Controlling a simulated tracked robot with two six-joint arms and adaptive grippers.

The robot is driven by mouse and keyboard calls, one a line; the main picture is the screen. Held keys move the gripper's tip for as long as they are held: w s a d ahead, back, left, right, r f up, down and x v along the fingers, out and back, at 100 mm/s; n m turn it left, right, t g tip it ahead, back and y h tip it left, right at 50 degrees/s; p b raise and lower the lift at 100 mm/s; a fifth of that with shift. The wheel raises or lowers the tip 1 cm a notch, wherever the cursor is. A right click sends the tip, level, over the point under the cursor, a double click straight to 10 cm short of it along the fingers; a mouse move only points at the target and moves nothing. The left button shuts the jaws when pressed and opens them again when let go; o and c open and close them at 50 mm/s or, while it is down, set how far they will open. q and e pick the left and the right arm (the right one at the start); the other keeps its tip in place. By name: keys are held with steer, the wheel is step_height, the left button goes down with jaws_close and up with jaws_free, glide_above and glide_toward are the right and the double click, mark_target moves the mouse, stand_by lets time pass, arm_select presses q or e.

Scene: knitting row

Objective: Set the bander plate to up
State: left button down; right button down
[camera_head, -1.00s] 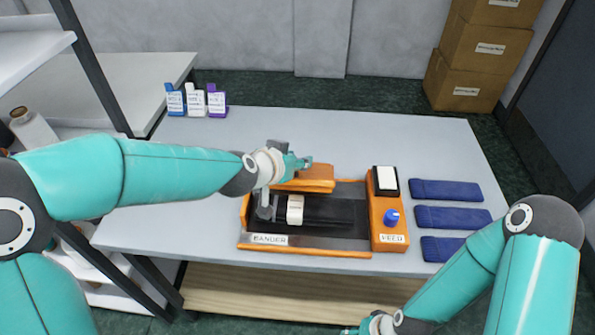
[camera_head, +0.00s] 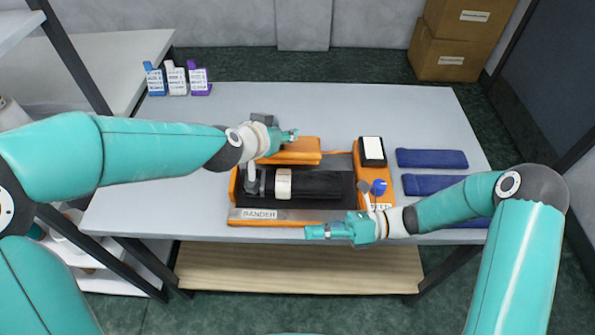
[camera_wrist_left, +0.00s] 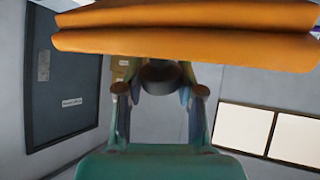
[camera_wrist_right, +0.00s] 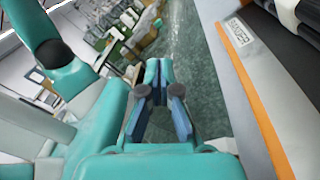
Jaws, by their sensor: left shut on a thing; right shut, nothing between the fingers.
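The bander (camera_head: 268,217) is an orange and black machine on the grey table, with a BANDER label on its front edge. An orange plate (camera_head: 297,155), which looks like the bander plate, stands over its back part; it fills the top of the left wrist view (camera_wrist_left: 190,42). My left gripper (camera_head: 289,136) is at the back of this plate, shut on a dark round part (camera_wrist_left: 160,75) that looks like its handle. The plate's exact tilt is unclear. My right gripper (camera_head: 318,231) is shut and empty in front of the bander's front edge.
Blue folded pieces (camera_head: 432,158) lie at the right. The back middle of the table is clear.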

arm_select(q)
steer(key=shift+a+f, duration=0.1)
arm_select(e)
steer(key=w+d+r+m+t+y, duration=0.1)
steer(key=w+d+r+t, duration=0.15)
steer(key=w, duration=0.25)
steer(key=w+d+r+m+t+y, duration=0.1)
steer(key=w+d+r+m+t, duration=0.15)
steer(key=w, duration=0.25)
steer(key=x, duration=0.9)
steer(key=shift+a+n, duration=0.3)
steer(key=shift+n, duration=0.05)
steer(key=shift+s+f, duration=0.1)
steer(key=shift+f, duration=0.05)
